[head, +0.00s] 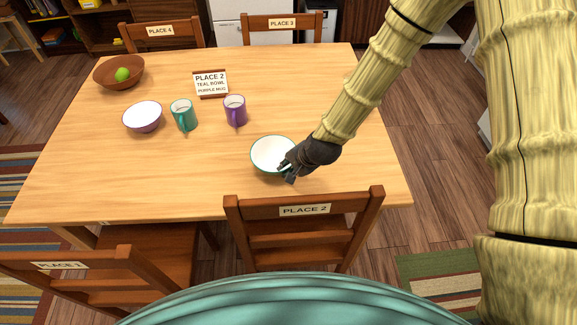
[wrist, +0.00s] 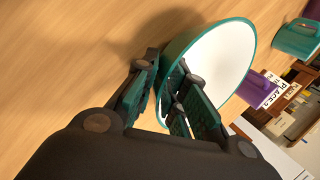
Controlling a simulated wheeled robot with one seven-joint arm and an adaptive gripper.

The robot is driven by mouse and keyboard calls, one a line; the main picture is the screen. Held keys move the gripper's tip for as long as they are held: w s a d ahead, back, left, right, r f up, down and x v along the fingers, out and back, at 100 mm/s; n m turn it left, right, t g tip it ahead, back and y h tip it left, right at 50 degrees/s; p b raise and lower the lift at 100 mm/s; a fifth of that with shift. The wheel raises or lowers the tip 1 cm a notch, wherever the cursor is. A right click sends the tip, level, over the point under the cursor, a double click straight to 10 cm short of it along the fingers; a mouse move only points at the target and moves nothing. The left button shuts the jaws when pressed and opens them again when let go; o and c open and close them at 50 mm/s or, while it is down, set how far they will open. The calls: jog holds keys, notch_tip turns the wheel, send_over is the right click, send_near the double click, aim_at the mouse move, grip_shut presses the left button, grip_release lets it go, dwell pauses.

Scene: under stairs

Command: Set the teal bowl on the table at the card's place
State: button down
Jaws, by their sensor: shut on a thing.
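The teal bowl (head: 271,154), white inside with a teal rim, is at the near right of the table (head: 200,200), in front of the chair labelled PLACE 2 (head: 305,212). My gripper (head: 287,172) is shut on the bowl's near right rim. In the wrist view the fingers (wrist: 165,95) pinch the wall of the bowl (wrist: 225,60), with one finger inside it. A shadow lies beside the bowl; I cannot tell whether its base touches the table. The card (head: 211,83) reads PLACE 2, TEAL BOWL, PURPLE MUG and stands toward the back of the table.
A purple mug (head: 235,111), a teal mug (head: 184,115) and a purple bowl (head: 143,117) stand further back. A brown bowl (head: 108,72) with a green fruit is at the far left. Chairs surround the table. The table's right side and near left are clear.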

jog(key=shift+f, duration=0.15)
jog(key=c, duration=1.5)
grip_release()
jog(key=shift+o, duration=0.2)
jog(key=shift+s+d+r, duration=0.1)
jog(key=shift+d+r, duration=0.05)
jog(key=shift+r, duration=0.3)
jog(key=b+v, duration=0.1)
jog(key=v, duration=1)
jog(key=shift+r, duration=0.15)
